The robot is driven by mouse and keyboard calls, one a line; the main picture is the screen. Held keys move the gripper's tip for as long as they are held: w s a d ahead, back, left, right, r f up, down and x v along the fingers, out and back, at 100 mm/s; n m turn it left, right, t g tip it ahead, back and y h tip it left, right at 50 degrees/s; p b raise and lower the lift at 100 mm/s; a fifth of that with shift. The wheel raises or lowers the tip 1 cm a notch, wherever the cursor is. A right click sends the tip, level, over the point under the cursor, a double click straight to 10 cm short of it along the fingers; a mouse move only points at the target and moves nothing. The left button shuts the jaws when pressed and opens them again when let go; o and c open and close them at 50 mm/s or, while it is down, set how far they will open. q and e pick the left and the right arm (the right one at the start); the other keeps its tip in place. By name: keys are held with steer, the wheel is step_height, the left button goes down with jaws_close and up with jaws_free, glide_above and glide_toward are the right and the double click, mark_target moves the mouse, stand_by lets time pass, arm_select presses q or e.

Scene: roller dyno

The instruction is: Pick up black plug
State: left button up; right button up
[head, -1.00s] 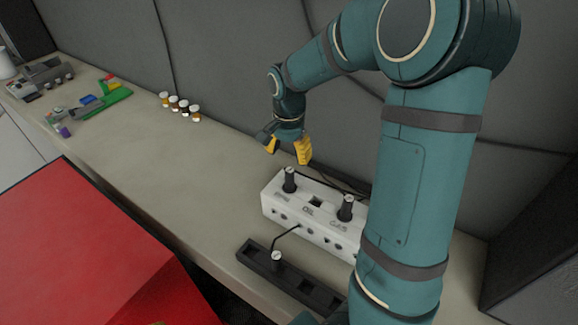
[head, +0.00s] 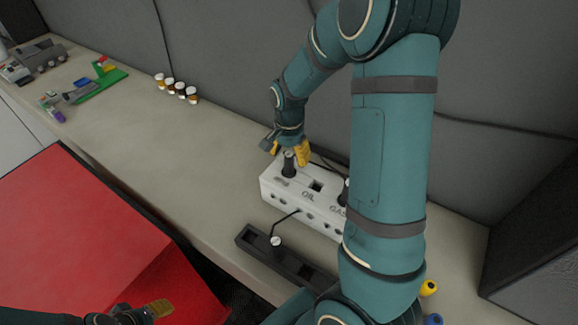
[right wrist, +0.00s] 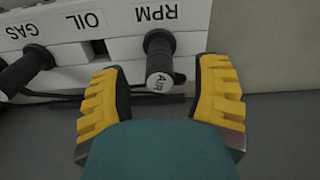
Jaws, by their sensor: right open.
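A black plug (head: 289,165) stands upright in the RPM socket of the white box (head: 268,187). In the right wrist view this plug (right wrist: 159,62) has a white cap reading AIR. My right gripper (head: 288,150) is open, its yellow fingers on either side of the plug. In the right wrist view gaps show between the plug and both fingers (right wrist: 162,90). A second black plug (right wrist: 25,70) stands in the GAS socket; my right arm partly hides it in the head view. My left gripper (head: 158,309) is low in the head view, and its opening is unclear.
A black tray (head: 305,270) with a white-capped plug (head: 276,241) and cable lies in front of the box. The OIL socket (head: 316,186) is empty. Several small bottles (head: 176,88) stand farther left. A red surface (head: 80,235) is at lower left.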

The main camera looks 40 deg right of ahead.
mark_target(289, 166)
step_height(289, 166, down, 5)
steer(key=shift+r, duration=0.1)
jaws_close()
stand_by(0.3)
